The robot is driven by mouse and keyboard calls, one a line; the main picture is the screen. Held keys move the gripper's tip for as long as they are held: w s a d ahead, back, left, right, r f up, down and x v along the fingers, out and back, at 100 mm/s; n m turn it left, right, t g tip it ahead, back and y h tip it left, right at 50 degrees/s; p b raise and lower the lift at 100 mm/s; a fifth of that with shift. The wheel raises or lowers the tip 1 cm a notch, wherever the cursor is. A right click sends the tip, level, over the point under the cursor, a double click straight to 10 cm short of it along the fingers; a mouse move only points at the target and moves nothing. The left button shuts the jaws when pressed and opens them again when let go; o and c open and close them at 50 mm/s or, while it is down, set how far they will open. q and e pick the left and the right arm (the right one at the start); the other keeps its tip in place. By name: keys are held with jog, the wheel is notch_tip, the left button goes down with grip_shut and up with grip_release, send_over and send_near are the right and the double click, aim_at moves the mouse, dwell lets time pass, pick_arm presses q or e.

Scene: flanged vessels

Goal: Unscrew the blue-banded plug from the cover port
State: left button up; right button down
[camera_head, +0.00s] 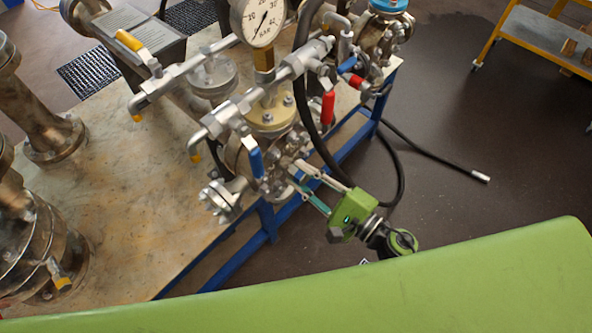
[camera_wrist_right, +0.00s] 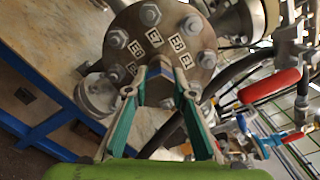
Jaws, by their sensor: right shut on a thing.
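The round metal cover (camera_wrist_right: 200,52) fills the upper middle of the right wrist view, with bolts around its rim and labels including E7 and E6. My right gripper (camera_wrist_right: 160,88) is shut on the plug, one finger on each side. How far the plug sits in the port is hidden. In the head view, my right gripper (camera_head: 297,173) reaches the vessel's side from the lower right. My left gripper is not in view.
A pressure gauge (camera_head: 262,18), a blue-handled valve (camera_head: 256,162), a red handle (camera_head: 328,108) and a black hose (camera_head: 303,110) crowd around the vessel. The bench top (camera_head: 110,215) has bare room at left. A yellow-framed cart (camera_head: 545,40) stands at upper right.

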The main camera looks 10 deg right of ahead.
jog(key=c, duration=1.6)
grip_release()
jog(key=shift+c, duration=0.2)
jog(key=v, duration=1.2)
jog(key=shift+c, duration=0.4)
